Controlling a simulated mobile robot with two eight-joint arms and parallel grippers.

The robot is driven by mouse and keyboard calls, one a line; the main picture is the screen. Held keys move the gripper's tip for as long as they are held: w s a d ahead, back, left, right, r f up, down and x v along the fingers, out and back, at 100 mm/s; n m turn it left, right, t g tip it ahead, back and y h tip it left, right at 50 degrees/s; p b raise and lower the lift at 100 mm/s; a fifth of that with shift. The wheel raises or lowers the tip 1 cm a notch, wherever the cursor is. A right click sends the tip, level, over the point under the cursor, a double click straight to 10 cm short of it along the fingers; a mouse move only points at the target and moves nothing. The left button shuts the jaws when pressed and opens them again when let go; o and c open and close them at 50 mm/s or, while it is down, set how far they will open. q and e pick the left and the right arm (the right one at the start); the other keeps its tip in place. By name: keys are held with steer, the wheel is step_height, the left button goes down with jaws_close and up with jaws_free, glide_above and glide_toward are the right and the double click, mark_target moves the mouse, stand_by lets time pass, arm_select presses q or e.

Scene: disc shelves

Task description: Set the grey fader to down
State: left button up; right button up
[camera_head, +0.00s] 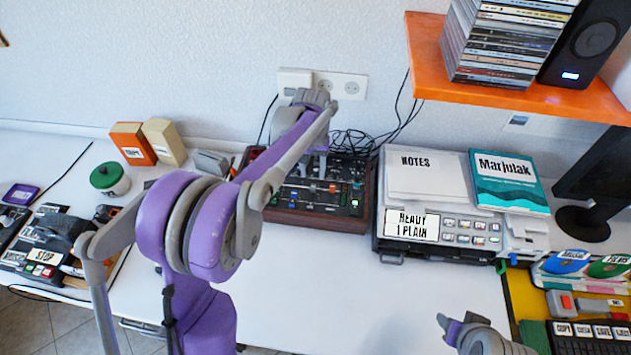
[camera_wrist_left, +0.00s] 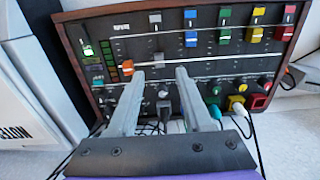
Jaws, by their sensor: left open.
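The mixer panel (camera_head: 335,218) with a dark red-brown frame stands against the wall in the head view, partly hidden by my left arm. The left wrist view shows its face (camera_wrist_left: 120,48) close up and turned around. A grey fader cap (camera_wrist_left: 158,58) sits there beside a grey piece (camera_wrist_left: 155,17) in line with it. My left gripper (camera_wrist_left: 160,74) is open and empty, its fingertips just short of the grey cap, one to each side; contact cannot be told. My left gripper also shows over the mixer in the head view (camera_head: 322,150). Part of my right gripper (camera_head: 450,325) shows at the lower right.
Blue (camera_wrist_left: 191,38), green (camera_wrist_left: 224,36), yellow (camera_wrist_left: 254,34) and red (camera_wrist_left: 286,33) caps lie beside the grey one. An orange piece (camera_wrist_left: 127,67) is close to one finger. Cables run near the mixer. A printer-like device (camera_head: 440,228) stands to its right. The front tabletop is clear.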

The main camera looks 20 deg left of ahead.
mark_target(314, 187)
arm_select(q)
step_height(314, 187, down, 7)
steer(key=shift+w+r, duration=0.15)
jaws_close()
stand_by(0.4)
stand_by(1.1)
